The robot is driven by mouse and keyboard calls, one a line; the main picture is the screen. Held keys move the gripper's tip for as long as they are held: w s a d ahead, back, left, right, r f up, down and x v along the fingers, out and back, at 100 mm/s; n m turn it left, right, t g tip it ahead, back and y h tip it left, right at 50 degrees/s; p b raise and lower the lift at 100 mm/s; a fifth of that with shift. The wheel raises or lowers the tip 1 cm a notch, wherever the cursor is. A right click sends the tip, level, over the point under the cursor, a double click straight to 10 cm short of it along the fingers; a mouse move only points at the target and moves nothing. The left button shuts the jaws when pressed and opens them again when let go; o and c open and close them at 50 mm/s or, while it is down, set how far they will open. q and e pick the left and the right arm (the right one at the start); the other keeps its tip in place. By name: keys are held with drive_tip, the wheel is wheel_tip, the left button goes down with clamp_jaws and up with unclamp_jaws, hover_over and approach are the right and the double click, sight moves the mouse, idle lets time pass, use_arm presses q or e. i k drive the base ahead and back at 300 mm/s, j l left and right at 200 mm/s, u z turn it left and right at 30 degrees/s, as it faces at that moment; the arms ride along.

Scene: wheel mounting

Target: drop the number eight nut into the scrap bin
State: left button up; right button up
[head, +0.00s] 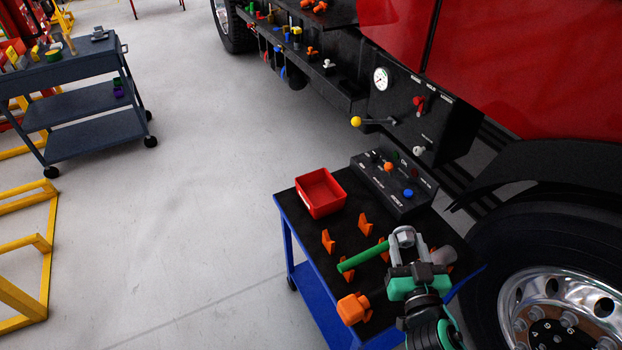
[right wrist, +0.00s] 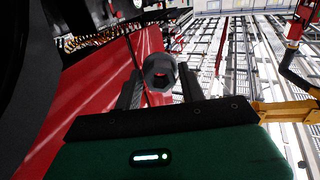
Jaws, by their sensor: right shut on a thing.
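A metallic hex nut (head: 404,235) is held between the fingertips of my right gripper (head: 405,243), above the cart's black top. The nut also shows in the right wrist view (right wrist: 160,72), between the two dark fingers, with its hole facing the camera. I cannot read a number on it. A small open red bin (head: 325,209), the likely scrap bin, stands at the far left of the cart top, to the left of and beyond the gripper. The visible part of its inside looks empty. My left gripper is out of view.
The blue cart (head: 314,291) carries orange holders (head: 328,241), a green-handled tool (head: 363,257), an orange-ended tool (head: 353,308) and a black control box (head: 394,184) behind. A truck wheel (head: 560,290) with several nuts stands close on the right.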

sight(325, 202)
drive_tip(key=i+j+z, duration=0.25)
drive_tip(key=i+j, duration=0.15)
drive_tip(key=j, duration=0.25)
drive_tip(key=i+j+z, duration=0.15)
drive_tip(key=j, duration=0.2)
drive_tip(key=i+j+z, duration=0.1)
drive_tip(key=j, duration=0.3)
drive_tip(key=i+j+z, duration=0.15)
drive_tip(key=i+j, duration=0.15)
drive_tip(key=j+z, duration=0.1)
drive_tip(key=j, duration=0.4)
drive_tip(key=j+z, duration=0.15)
drive_tip(key=j, duration=0.35)
drive_tip(key=k+j+z, duration=0.1)
drive_tip(key=j, duration=0.35)
drive_tip(key=k+j+z, duration=0.1)
drive_tip(key=j, duration=0.4)
